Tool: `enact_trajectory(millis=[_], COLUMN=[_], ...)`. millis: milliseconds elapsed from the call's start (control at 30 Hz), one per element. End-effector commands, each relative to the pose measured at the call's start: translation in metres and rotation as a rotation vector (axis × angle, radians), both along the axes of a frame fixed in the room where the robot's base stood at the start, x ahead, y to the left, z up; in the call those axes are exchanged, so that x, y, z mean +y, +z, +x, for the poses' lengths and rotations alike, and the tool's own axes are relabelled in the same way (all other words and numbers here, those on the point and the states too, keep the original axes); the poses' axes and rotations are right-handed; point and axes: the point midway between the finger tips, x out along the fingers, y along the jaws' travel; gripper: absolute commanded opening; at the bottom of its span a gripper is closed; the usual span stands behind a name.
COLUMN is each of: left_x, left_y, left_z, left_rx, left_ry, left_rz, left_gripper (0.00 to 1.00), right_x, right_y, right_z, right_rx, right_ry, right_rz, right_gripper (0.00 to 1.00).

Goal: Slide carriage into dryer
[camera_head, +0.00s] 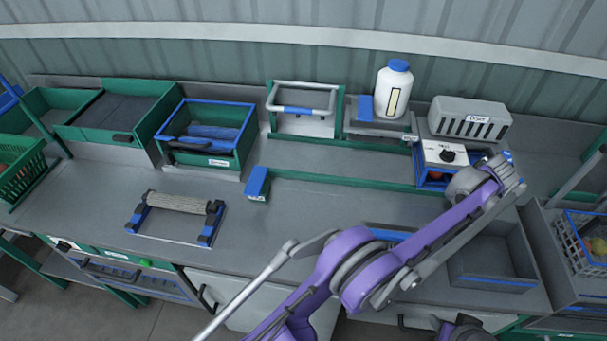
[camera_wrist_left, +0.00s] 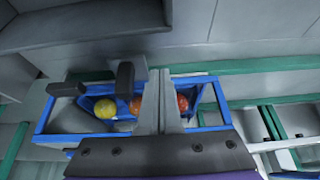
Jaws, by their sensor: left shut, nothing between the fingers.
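The carriage (camera_wrist_left: 185,80) is a blue-framed tray holding yellow, orange and red tomatoes. In the head view the carriage (camera_head: 428,183) is at the right end of the green rails, below and in front of the grey dryer (camera_head: 470,115), partly hidden by my arm. A white panel with a black knob (camera_head: 447,156) sits above it. How deep the carriage is in the dryer cannot be told. My left gripper (camera_wrist_left: 162,78) is shut and empty, its fingers overlapping the carriage in the wrist view; contact is unclear. In the head view my arm hides the fingertips. My right gripper is not seen.
A green rail (camera_head: 340,180) runs left from the dryer, with a blue-topped block (camera_head: 257,183) at its left end. A white bottle (camera_head: 393,90) stands behind the rails. A roller stand (camera_head: 177,205) and green bins (camera_head: 118,110) are at left. The middle bench is clear.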

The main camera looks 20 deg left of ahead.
Motion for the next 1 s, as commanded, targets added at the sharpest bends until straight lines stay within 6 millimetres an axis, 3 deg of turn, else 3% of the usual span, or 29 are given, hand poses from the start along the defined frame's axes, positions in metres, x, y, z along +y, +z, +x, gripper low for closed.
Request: enact_trajectory(millis=[433,1000], left_x=[-0.007,-0.007], left_y=[0.043,0.046], left_z=[-0.029,-0.032], left_rx=[0.0,0.001], left_ry=[0.0,0.0], left_rz=[0.0,0.0], left_gripper=[0.0,0.0], right_x=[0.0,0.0], right_y=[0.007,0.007], right_z=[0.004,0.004], right_rx=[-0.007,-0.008], right_ry=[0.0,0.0], right_rz=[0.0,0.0], right_gripper=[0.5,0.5])
